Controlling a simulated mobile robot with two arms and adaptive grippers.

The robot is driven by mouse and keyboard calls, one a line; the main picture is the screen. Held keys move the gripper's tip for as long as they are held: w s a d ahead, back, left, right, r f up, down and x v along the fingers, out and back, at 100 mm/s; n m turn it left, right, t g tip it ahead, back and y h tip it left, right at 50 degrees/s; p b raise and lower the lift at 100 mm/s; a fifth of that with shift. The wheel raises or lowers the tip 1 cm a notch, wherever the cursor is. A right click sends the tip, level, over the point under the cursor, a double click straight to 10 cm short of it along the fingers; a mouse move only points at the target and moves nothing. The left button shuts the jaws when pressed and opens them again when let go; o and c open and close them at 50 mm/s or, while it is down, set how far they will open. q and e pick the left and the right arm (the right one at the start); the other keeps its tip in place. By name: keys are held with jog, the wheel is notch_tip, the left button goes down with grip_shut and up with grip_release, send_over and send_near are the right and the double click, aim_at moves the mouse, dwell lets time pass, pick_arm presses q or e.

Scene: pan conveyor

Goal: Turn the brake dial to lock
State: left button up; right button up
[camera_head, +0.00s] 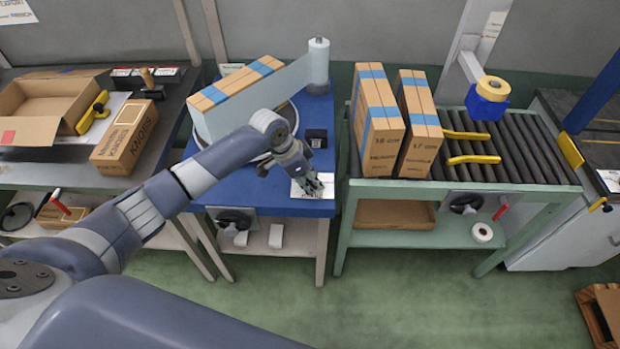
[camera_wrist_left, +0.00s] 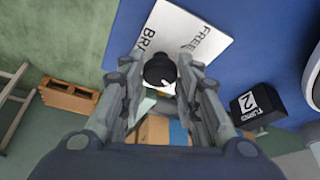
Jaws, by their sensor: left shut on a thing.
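The brake dial is a black round knob (camera_wrist_left: 159,69) on a white plate (camera_wrist_left: 195,35) lettered "FREE" and, partly covered, "BR...". The plate also shows in the head view (camera_head: 300,190) at the front right corner of the blue table. My left gripper (camera_head: 316,190) reaches down over the plate. In the left wrist view, its fingers (camera_wrist_left: 161,76) are on both sides of the knob, shut on it. A small white mark shows at the knob's lower edge; which word it points at I cannot tell. My right gripper is not in view.
The blue table (camera_head: 270,191) holds a turntable (camera_head: 293,116) with a box (camera_head: 232,92), a film roll (camera_head: 318,60) and a black "TURNS 2" counter (camera_wrist_left: 258,106). Two tall boxes (camera_head: 376,120) stand on the roller conveyor (camera_head: 530,150) to the right. An open carton (camera_head: 45,100) stands at left.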

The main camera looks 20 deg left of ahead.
pick_arm(q)
jog(key=m+b, duration=0.1)
jog(key=m+g+b, duration=0.1)
jog(key=m, duration=0.1)
jog(key=shift+w+f+m+h, duration=0.15)
jog(key=shift+w+m+h, duration=0.05)
jog(key=shift+m+h, duration=0.1)
jog(key=shift+w+a+m+g+b, duration=0.1)
jog(key=shift+m+g+b, duration=0.7)
jog(key=shift+m+b, duration=0.8)
jog(key=shift+m, duration=0.5)
jog(key=shift+p, duration=0.3)
jog(key=o, duration=1)
jog(key=shift+o, duration=0.2)
